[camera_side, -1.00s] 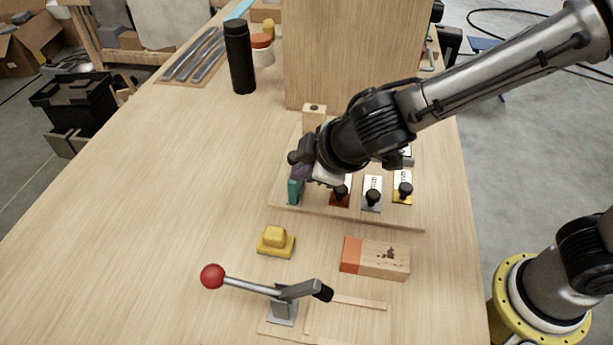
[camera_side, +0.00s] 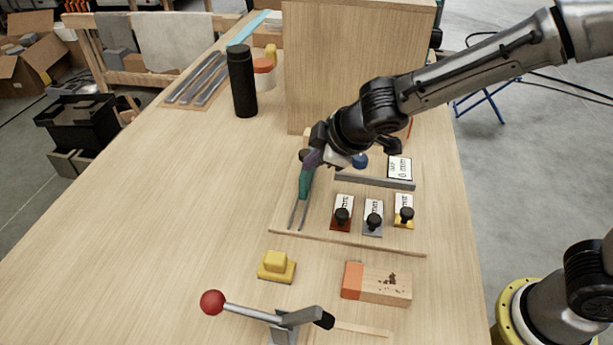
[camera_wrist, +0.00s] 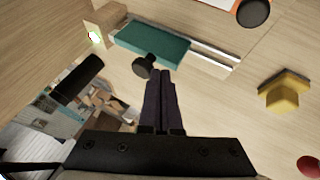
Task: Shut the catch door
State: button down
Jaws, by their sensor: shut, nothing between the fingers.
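I take the teal sliding panel with a black knob as the catch door (camera_side: 305,186); it sits on two parallel grey rails at the left of a wooden board. The rails are bare on the near side of the panel. In the wrist view, the teal panel (camera_wrist: 153,42) is close to a wooden block (camera_wrist: 104,18) at the rails' far end. My gripper (camera_side: 313,160) is shut and empty. Its dark fingertips (camera_wrist: 160,73) are right beside the black knob (camera_wrist: 146,66); I cannot tell whether they touch it.
The board also bears several labelled plates, black-knobbed stops (camera_side: 374,220) and a grey bar (camera_side: 374,182). In front are a yellow block (camera_side: 276,266), an orange-ended wooden block (camera_side: 377,284) and a red-balled lever (camera_side: 212,302). A black bottle (camera_side: 242,82) stands behind. The left tabletop is clear.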

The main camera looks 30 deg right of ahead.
jog(key=shift+w+d, duration=0.4)
